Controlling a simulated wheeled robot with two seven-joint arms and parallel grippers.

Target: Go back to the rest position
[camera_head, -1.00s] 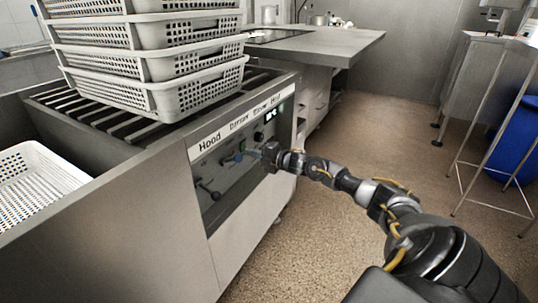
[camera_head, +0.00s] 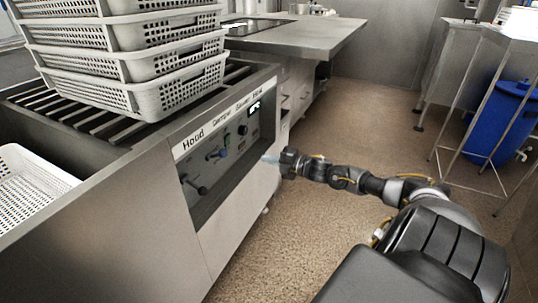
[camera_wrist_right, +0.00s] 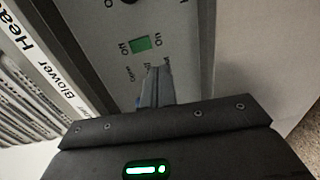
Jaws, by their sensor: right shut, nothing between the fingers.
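My right gripper (camera_head: 270,159) is shut and empty in the head view. It is in front of the right end of the control panel (camera_head: 208,187) on the steel machine. In the right wrist view the shut fingers (camera_wrist_right: 155,88) point at the panel, just below a green switch (camera_wrist_right: 141,44) with small lettering. Whether the fingertips touch the panel cannot be told. My left gripper is not in view.
Stacked perforated white baskets (camera_head: 135,92) stand on the machine's slatted top. Another white basket (camera_head: 30,190) is at the left. A steel table (camera_head: 295,40) stands behind. A blue bin (camera_head: 497,125) and a steel frame stand at the right. The floor (camera_head: 350,130) between is clear.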

